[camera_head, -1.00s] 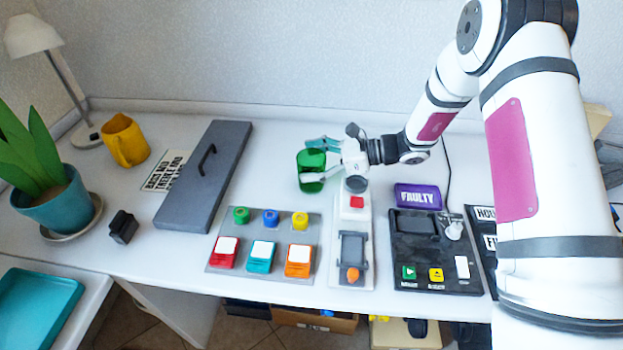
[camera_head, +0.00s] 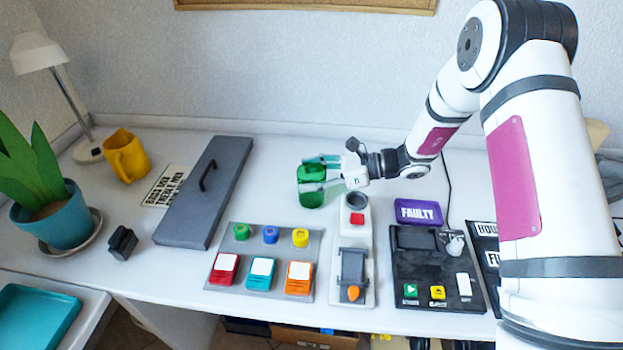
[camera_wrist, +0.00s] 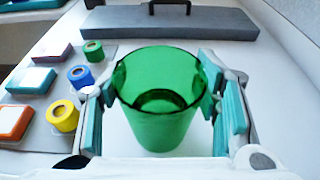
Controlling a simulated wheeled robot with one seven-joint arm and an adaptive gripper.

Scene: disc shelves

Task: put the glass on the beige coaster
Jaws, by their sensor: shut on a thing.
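The green see-through glass (camera_head: 311,187) is upright between the fingers of my gripper (camera_head: 322,174), at the back middle of the white desk. In the wrist view the glass (camera_wrist: 159,118) stands between the two teal finger pads of my gripper (camera_wrist: 163,100), which are shut on its sides. I cannot tell whether its base touches the desk. I see no beige coaster in either view.
A grey lidded panel (camera_head: 190,215) with a black handle lies left of the glass. In front are a button board (camera_head: 248,240), a grey-white device (camera_head: 352,290) and a black panel (camera_head: 440,300). A yellow mug (camera_head: 127,158), a plant pot (camera_head: 55,222) and a lamp stand left.

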